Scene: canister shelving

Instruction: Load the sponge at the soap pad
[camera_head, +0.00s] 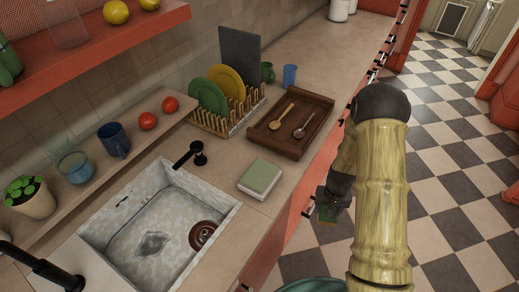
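A pale block with a flat green top (260,177) lies on the counter just right of the sink. I cannot tell from this view whether it is the soap pad or the sponge. My gripper (328,212) hangs at the end of my arm, past the counter's front edge and to the right of the green-topped block, apart from it. A small dark green patch shows at its tip. I cannot make out whether this is a held thing or part of the gripper, and the fingers are too small and dark to read.
The sink (225,200) holds a brown round dish (203,235). A wooden tray (270,143) with two spoons and a dish rack (228,122) with plates stand farther back. Bare counter (232,213) lies around the green-topped block.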

